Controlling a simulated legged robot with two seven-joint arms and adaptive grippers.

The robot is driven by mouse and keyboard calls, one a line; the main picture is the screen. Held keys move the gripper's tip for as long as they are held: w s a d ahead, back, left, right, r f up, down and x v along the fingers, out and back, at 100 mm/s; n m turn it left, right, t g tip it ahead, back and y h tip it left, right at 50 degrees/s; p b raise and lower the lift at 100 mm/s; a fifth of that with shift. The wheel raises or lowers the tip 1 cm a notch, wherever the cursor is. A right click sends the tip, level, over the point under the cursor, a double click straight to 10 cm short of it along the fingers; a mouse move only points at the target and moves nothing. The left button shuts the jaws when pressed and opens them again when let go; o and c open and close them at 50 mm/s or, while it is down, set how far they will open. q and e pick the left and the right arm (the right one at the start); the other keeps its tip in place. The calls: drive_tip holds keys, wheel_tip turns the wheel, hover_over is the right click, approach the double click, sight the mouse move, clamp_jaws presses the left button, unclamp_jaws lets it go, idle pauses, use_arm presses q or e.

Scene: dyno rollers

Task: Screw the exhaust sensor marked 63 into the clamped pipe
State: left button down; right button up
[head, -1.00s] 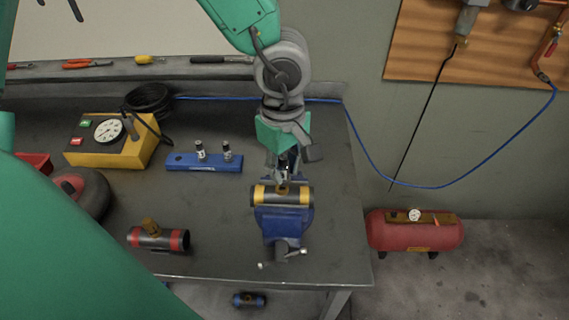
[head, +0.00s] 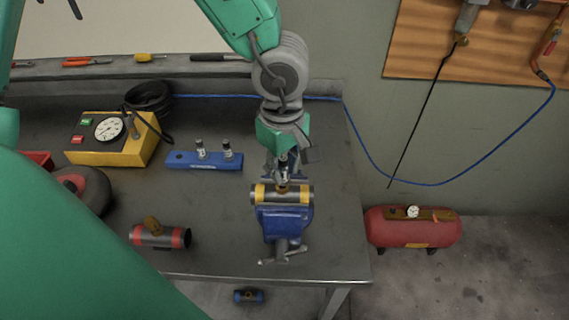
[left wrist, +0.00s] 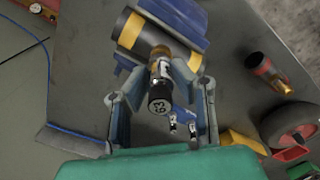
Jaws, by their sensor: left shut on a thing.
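My left gripper (head: 284,174) is above the clamped pipe and shut on the exhaust sensor marked 63. In the left wrist view the sensor (left wrist: 159,98) stands between the fingers, its black cap reading 63 toward the camera. Its lower end meets the brass port on the pipe; how deep it sits in the thread I cannot tell. The pipe (head: 263,195), dark with yellow bands, lies held in the blue vise (head: 283,218). It also shows in the left wrist view (left wrist: 152,36). My right gripper is not in view.
A blue rack (head: 190,163) with two sensors stands left of the vise. A red-banded pipe (head: 150,237) lies at the front left. A yellow gauge box (head: 88,145) is farther back. A red tank (head: 413,230) stands on the floor at right.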

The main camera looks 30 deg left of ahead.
use_arm(q)
drive_tip(key=shift+a+f+p, duration=0.1)
drive_tip(key=shift+a+p, duration=0.05)
drive_tip(key=shift+p, duration=0.2)
idle(0.3)
drive_tip(key=shift+f, duration=0.5)
idle(0.6)
drive_tip(key=m, duration=0.6)
drive_tip(key=shift+m, duration=0.3)
drive_tip(key=m, duration=1.1)
drive_tip(key=shift+m, duration=0.3)
drive_tip(key=m, duration=0.7)
drive_tip(key=shift+w, duration=0.1)
